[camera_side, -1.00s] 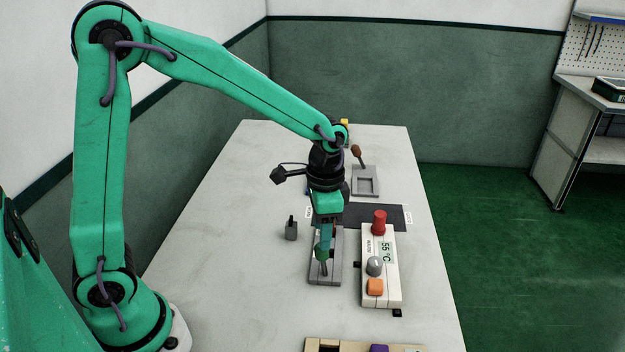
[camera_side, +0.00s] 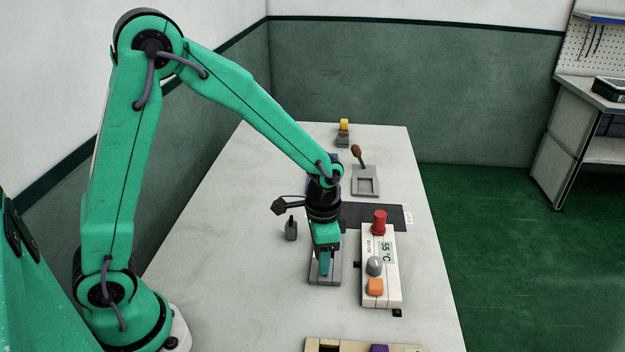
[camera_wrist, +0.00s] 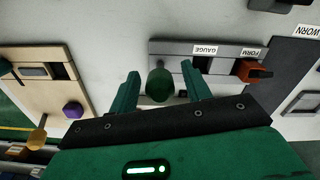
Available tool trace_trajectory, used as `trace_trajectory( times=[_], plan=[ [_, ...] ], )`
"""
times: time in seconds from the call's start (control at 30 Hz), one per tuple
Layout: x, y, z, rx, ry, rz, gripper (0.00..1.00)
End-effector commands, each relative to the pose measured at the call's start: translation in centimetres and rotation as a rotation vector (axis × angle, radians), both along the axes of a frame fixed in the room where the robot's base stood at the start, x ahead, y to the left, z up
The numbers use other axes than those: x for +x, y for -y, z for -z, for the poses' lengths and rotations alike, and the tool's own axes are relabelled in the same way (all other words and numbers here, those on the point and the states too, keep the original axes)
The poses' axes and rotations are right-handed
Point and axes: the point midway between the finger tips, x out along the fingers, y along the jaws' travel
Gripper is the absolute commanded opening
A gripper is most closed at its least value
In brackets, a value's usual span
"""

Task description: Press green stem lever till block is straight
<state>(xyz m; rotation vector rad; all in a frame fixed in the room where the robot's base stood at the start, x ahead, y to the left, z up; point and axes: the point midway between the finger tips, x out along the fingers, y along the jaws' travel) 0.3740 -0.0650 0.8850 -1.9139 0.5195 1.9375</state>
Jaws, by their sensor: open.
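The green knob of the stem lever (camera_wrist: 160,84) stands on a grey fixture plate (camera_wrist: 215,48) with labels GAUGE and FORM. In the wrist view my gripper (camera_wrist: 160,74) is open, with one finger on each side of the knob and small gaps visible. In the side view my gripper (camera_side: 325,268) is low over the grey fixture (camera_side: 315,280) and hides the knob. An orange-red block (camera_wrist: 252,71) with a dark tip sits at the FORM end; I cannot tell whether it is straight.
A white panel (camera_side: 389,268) with a 55 °C display, red, grey and orange knobs stands close to the right. A small dark post (camera_side: 291,230) stands to the left. A dark mat (camera_side: 385,214) lies behind. The table's left part is clear.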

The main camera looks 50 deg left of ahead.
Motion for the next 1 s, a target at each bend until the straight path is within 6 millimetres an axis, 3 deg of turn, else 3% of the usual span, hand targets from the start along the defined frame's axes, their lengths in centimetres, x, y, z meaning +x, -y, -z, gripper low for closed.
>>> trace_trajectory(
  times=[0.43,0.47,0.7,1.0],
  plan=[
    [-0.05,0.04,1.01,0.000,0.000,0.000,0.48],
    [-0.05,0.04,1.01,0.000,0.000,0.000,0.46],
    [-0.04,0.04,0.99,0.000,0.000,0.000,0.00],
    [0.13,0.19,1.01,0.005,-0.026,-0.002,0.00]
  ],
)
